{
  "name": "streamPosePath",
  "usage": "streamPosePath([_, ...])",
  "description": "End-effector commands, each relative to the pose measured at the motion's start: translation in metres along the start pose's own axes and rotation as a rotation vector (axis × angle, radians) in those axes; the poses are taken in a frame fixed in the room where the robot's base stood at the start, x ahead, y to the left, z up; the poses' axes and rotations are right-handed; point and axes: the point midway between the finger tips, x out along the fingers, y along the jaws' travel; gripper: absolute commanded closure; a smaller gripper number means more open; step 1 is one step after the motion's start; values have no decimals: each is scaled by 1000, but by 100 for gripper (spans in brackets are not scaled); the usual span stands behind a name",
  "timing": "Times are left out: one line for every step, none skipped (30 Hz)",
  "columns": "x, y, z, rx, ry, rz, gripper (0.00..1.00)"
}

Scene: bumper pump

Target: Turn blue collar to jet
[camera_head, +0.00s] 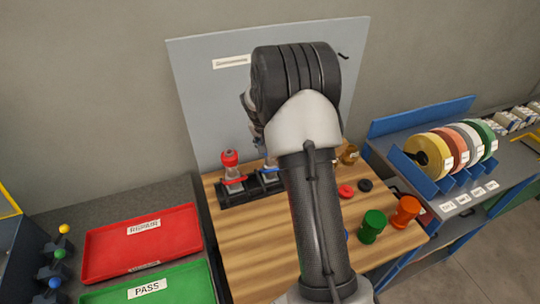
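A small grey-and-blue piece (269,174) stands in the black holder (237,195) on the wooden bench top, just left of my arm. Its blue part is probably the blue collar, but my arm hides much of it and its setting is too small to read. Beside it on the left stands a bottle with a red top and a red collar (232,168). My gripper is almost wholly hidden behind my arm's wrist; only a grey sliver (250,110) shows above the holder. I cannot tell if it is open or touching anything.
Green (372,226) and orange (405,211) pieces stand right of my arm, near red and black discs (346,191). A brown piece (349,153) stands behind. Red (140,243) and green (155,288) trays lie left. A spool rack (445,165) stands right. The bench's front left is clear.

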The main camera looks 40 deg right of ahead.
Motion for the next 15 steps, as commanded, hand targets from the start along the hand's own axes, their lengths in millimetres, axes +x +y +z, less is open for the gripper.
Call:
streamPosePath([7, -2, 2, 41, 6, 14, 78])
streamPosePath([7, -2, 2, 68, 5, 25, 78])
streamPosePath([6, -1, 2, 101, 3, 40, 78])
streamPosePath([6, -2, 2, 125, 3, 49, 78])
streamPosePath([5, -2, 2, 147, 2, 58, 78])
streamPosePath([4, -1, 2, 176, 1, 70, 78])
streamPosePath([4, -1, 1, 195, 1, 78, 78])
streamPosePath([3, -1, 1, 215, 1, 86, 78])
streamPosePath([3, -1, 1, 240, 0, 98, 78])
streamPosePath([3, -1, 1, 257, 1, 104, 78])
streamPosePath([2, -1, 1, 274, 0, 112, 78])
streamPosePath([2, -1, 1, 297, 0, 121, 78])
streamPosePath([2, -1, 1, 312, 0, 128, 78])
streamPosePath([2, -1, 0, 328, 0, 134, 78])
streamPosePath([2, -1, 0, 348, 0, 142, 78])
